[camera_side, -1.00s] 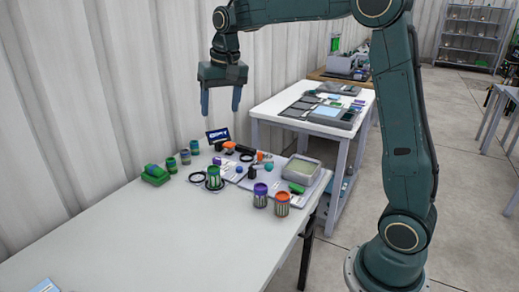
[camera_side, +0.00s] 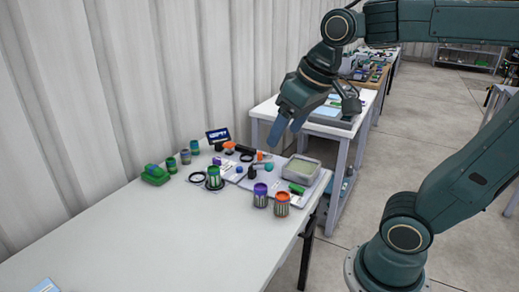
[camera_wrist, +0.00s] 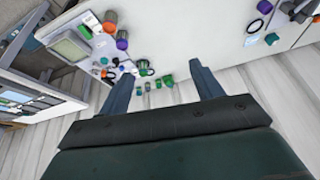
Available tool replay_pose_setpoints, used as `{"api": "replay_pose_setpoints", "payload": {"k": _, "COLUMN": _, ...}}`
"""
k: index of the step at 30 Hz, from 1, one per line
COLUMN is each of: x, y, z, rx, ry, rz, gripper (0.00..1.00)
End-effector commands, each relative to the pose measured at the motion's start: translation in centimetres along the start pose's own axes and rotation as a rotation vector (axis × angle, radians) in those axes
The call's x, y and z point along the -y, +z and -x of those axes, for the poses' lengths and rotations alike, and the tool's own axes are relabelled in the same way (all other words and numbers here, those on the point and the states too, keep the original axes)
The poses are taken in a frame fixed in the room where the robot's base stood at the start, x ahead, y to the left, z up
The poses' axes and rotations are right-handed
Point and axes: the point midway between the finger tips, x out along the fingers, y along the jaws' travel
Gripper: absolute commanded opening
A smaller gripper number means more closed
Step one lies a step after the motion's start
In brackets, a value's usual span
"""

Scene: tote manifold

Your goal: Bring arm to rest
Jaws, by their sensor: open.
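My gripper (camera_side: 286,127) hangs in the air above the far right part of the white table, tilted down to the left. Its two blue-grey fingers are apart with nothing between them. In the wrist view the gripper's fingers (camera_wrist: 163,78) are spread and empty, with the table and its small items beyond them. My arm reaches in from the right side of the side view.
The white table (camera_side: 130,235) holds several striped cans, a green can (camera_side: 214,177), an orange-topped can (camera_side: 282,204), a green block (camera_side: 155,175) and a grey tray (camera_side: 302,170). Its near part is mostly clear. A corrugated wall (camera_side: 90,90) stands behind. A second table (camera_side: 262,110) stands farther back.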

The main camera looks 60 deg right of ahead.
Motion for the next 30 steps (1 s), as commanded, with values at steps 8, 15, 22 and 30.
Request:
{"api": "replay_pose_setpoints", "payload": {"k": 8, "x": 0.1, "y": 5.8, "z": -0.3, "rx": -0.054, "ry": -0.018, "rz": 0.092, "gripper": 0.65}}
{"api": "replay_pose_setpoints", "payload": {"k": 15, "x": 0.1, "y": 7.9, "z": -0.8, "rx": -0.075, "ry": -0.023, "rz": 0.128, "gripper": 0.65}}
{"api": "replay_pose_setpoints", "payload": {"k": 22, "x": 0.1, "y": 8.1, "z": -0.9, "rx": -0.075, "ry": -0.024, "rz": 0.131, "gripper": 0.65}}
{"api": "replay_pose_setpoints", "payload": {"k": 30, "x": 0.1, "y": 8.1, "z": -0.9, "rx": -0.075, "ry": -0.024, "rz": 0.130, "gripper": 0.65}}
